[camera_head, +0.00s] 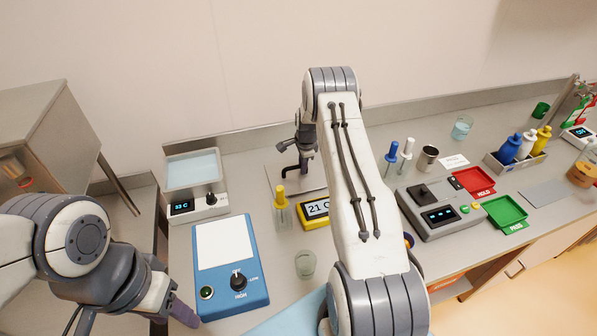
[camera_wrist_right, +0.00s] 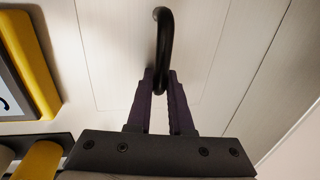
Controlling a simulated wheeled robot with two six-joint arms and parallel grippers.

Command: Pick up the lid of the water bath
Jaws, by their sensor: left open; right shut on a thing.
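The water bath (camera_head: 167,187) stands at the back left, uncovered, with pale water inside and a lit display. Its flat metal lid (camera_head: 275,178) lies to the right of the bath on the counter and also shows in the right wrist view (camera_wrist_right: 120,60). My right gripper (camera_head: 304,172) is shut on the lid's black handle (camera_wrist_right: 162,30), with the fingertips (camera_wrist_right: 160,85) on either side of it. I cannot tell whether the lid is clear of the counter. My left gripper (camera_head: 178,311) is at the lower left, beside the blue hotplate, open and empty.
A blue hotplate (camera_head: 226,245) is in front of the bath. A small beaker (camera_head: 305,264) stands nearer. My right arm hides part of the counter.

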